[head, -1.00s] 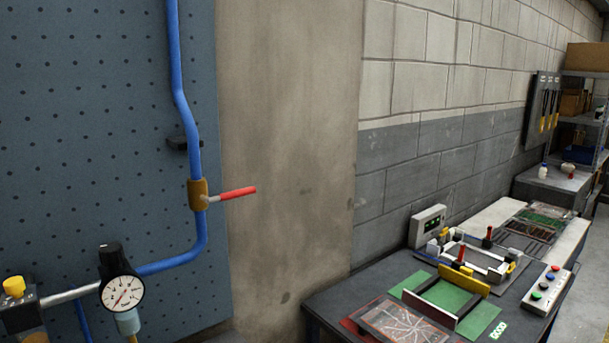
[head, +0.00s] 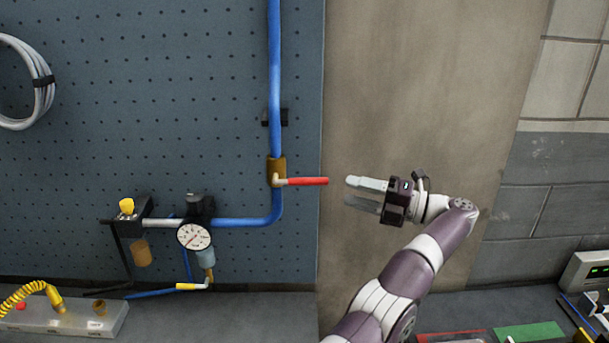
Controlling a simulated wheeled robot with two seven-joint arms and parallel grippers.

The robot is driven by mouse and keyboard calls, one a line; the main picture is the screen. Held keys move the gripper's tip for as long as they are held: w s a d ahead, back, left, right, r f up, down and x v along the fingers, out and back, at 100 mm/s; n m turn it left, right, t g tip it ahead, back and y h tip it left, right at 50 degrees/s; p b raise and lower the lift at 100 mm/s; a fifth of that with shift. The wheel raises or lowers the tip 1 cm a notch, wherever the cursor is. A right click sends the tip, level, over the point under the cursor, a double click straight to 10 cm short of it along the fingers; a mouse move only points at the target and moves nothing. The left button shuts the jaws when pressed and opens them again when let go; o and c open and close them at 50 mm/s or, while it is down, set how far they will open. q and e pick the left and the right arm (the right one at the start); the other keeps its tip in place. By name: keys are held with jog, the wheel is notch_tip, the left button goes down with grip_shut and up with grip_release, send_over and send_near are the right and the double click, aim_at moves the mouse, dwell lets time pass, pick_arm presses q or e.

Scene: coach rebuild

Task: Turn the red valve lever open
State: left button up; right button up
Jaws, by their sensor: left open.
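The red valve lever (head: 306,181) sticks out sideways to the right from the brass valve body (head: 277,170), across the blue pipe (head: 275,95). It lies about level. My left gripper (head: 349,192) is just right of the lever's free end in the picture, with its fingers pointing left at it. The gripper is open and empty, and a gap shows between its fingertips and the lever. Its depth relative to the lever is hard to tell. My right gripper is not in view.
A pressure gauge (head: 194,236) and a block with a yellow knob (head: 127,207) sit left of the valve on the pegboard (head: 130,90). A bench (head: 240,310) runs below. The bare wall panel (head: 420,90) behind my arm is clear.

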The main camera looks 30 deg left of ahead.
aim_at(309, 179)
pick_arm(q)
jog(key=a, duration=0.3)
jog(key=s+a+b, duration=0.1)
jog(key=a, duration=0.3)
jog(key=a+r, duration=0.1)
jog(key=a, duration=0.2)
jog(key=shift+s+a+b, duration=0.2)
jog(key=shift+s+b, duration=0.05)
jog(key=shift+b, duration=0.15)
jog(key=shift+a, duration=0.3)
jog(key=shift+w+f, duration=0.15)
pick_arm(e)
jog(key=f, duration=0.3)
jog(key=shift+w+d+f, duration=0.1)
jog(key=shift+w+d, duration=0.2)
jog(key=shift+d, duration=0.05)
pick_arm(q)
jog(key=shift+a, duration=0.1)
grip_shut()
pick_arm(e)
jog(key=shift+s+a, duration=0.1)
